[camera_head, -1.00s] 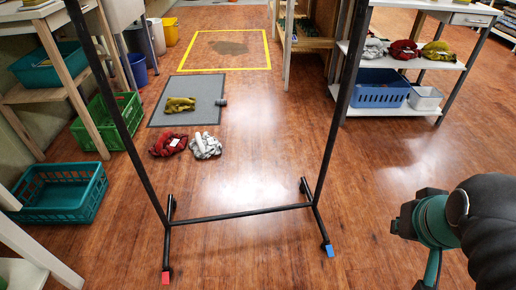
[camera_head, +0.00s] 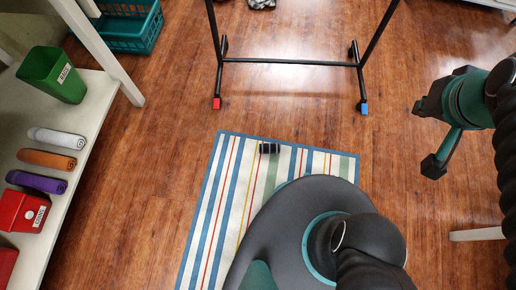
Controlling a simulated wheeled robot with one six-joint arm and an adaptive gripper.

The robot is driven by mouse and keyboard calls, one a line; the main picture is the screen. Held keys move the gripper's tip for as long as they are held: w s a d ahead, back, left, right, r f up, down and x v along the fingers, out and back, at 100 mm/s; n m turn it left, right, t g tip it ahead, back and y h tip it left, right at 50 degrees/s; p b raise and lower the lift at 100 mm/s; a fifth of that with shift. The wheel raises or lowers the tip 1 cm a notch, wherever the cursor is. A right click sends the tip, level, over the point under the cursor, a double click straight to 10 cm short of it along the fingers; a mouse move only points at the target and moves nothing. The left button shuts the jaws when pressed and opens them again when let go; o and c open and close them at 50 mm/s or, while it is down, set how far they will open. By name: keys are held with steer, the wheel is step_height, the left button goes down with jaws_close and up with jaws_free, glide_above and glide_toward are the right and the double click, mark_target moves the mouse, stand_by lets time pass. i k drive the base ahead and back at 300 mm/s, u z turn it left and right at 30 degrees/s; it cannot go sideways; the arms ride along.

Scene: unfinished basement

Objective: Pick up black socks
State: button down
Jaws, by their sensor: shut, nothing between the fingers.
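A small black roll (camera_head: 269,148), which looks like the black socks, lies near the far edge of a striped rug (camera_head: 231,165), just ahead of my base. Its fine detail is too small to tell. My gripper (camera_head: 434,166) is at the right of the view, raised above the wooden floor, to the right of the roll and well apart from it. It looks shut and holds nothing that I can see; its fingers are not clear.
A black rack frame (camera_head: 290,62) on wheeled feet stands beyond the rug. At left a white shelf (camera_head: 92,100) holds a green bin (camera_head: 52,74), rolled towels (camera_head: 47,159) and red boxes (camera_head: 22,211). A teal crate (camera_head: 128,27) is behind it. Floor between rug and shelf is clear.

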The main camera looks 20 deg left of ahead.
mark_target(264, 148)
steer(key=u, duration=0.5)
steer(key=i, duration=0.25)
steer(key=z, duration=1.8)
steer(key=k, duration=1.75)
steer(key=u, duration=0.6)
